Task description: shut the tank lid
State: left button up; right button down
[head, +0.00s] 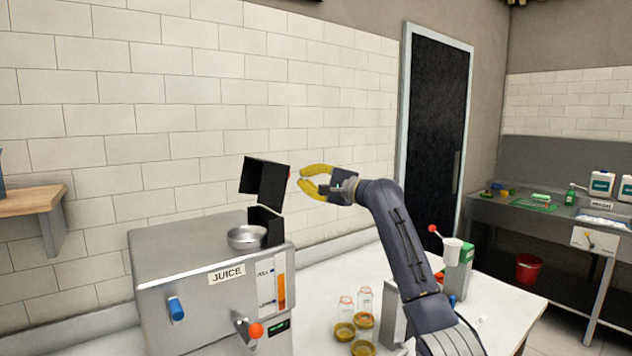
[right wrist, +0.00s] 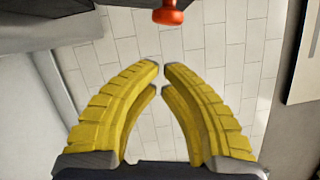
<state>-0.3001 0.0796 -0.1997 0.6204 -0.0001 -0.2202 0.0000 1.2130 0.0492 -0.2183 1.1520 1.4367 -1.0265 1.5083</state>
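The silver juice machine (head: 200,285) stands at the lower left of the head view. A black, box-like lid (head: 264,179) stands tilted up above a black upright part (head: 265,225) on its top, beside a round metal bowl (head: 247,238). My right gripper (head: 302,177) is just right of the raised lid, with its yellow fingers pointing at it. In the right wrist view its fingertips (right wrist: 161,65) almost meet, with a thin gap and nothing between them. A red knob (right wrist: 168,14) shows beyond the fingertips, apart from them. My left gripper is out of view.
Several jars and yellow-brown rings, including a jar (head: 364,300), stand on the white counter (head: 500,315) right of the machine. A wooden shelf (head: 30,200) is at left.

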jog(key=shift+s+a+r, duration=0.2)
jog(key=shift+s+a, duration=0.2)
jog(key=shift+a, duration=0.15)
jog(key=shift+s+a+r, duration=0.15)
jog(key=shift+s+a, duration=0.25)
jog(key=shift+a, duration=0.15)
jog(key=shift+s+a+r+n, duration=0.15)
jog(key=shift+a+r+n, duration=0.05)
jog(key=shift+r+n, duration=0.1)
jog(key=shift+s+a+r+n, duration=0.15)
jog(key=shift+n, duration=0.15)
